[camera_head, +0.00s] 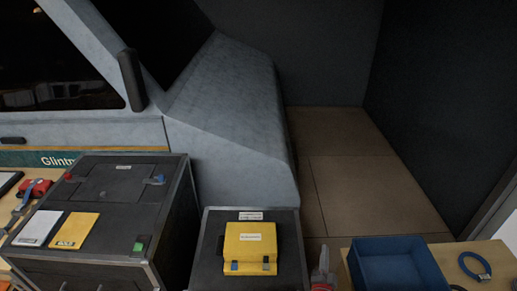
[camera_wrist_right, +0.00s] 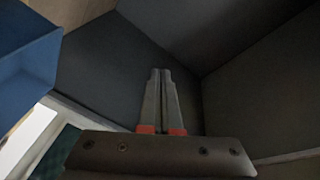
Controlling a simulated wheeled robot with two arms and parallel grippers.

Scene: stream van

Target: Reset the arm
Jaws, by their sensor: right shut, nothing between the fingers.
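My right gripper (camera_head: 323,256) shows at the bottom of the head view, between the black case with the yellow box and the blue bin. Its grey fingers point up, with red at their base. In the right wrist view the gripper (camera_wrist_right: 161,75) has its two fingers together with nothing between them, against a dark wall. My left gripper is not in view.
A yellow box (camera_head: 250,246) sits on a black case (camera_head: 207,262). A blue open bin (camera_head: 357,266) and a blue ring (camera_head: 474,266) are on a wooden top at right. A larger black case (camera_head: 125,215) carries white and yellow cards. Floor behind is clear.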

